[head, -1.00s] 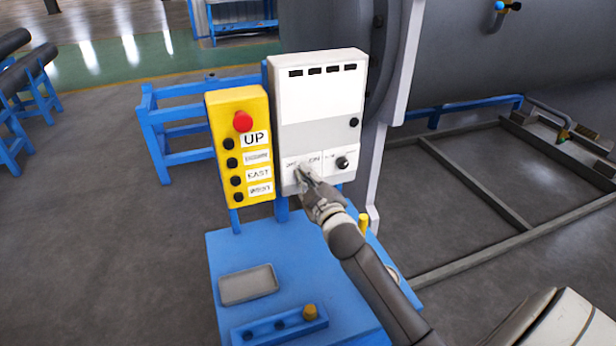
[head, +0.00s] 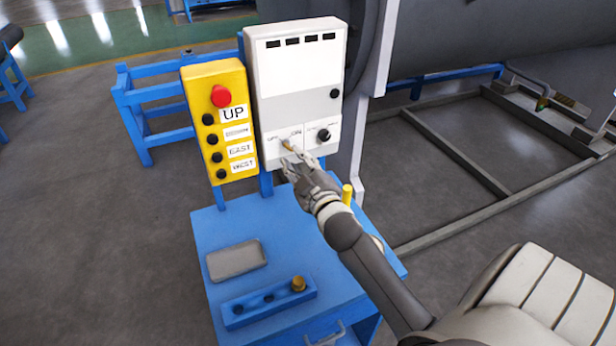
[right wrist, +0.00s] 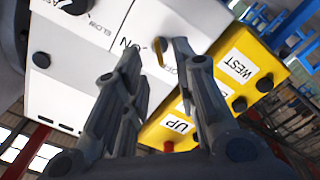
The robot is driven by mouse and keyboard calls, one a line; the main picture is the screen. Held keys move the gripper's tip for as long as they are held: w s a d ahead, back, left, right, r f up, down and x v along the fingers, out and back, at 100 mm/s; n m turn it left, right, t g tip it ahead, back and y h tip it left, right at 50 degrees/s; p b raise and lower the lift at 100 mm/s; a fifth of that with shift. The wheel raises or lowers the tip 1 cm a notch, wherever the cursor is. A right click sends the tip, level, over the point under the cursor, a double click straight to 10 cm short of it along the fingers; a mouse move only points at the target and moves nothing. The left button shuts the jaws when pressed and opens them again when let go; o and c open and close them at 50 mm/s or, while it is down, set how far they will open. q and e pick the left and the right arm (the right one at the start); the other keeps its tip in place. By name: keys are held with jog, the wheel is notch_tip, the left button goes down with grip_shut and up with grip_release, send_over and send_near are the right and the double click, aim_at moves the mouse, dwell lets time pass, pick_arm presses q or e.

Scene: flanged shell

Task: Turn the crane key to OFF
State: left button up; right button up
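The crane key (head: 287,145) is a small brass-coloured piece on the lower part of the white control box (head: 295,85), just under the OFF and ON labels. I cannot tell surely which label it points at. It also shows in the right wrist view (right wrist: 160,50), in the gap between the fingertips. My right gripper (head: 291,164) is just below and in front of the key. Its fingers (right wrist: 157,55) are spread apart with nothing clamped between them. My left gripper is out of view.
A yellow pendant (head: 220,120) with a red button and several black buttons stands close left of the box. A black knob (head: 323,135) is right of the key. Below is a blue cabinet (head: 340,270) with a grey tray (head: 237,261) and a blue block (head: 265,303).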

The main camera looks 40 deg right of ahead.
jog(key=v, duration=0.7)
dwell(0.5)
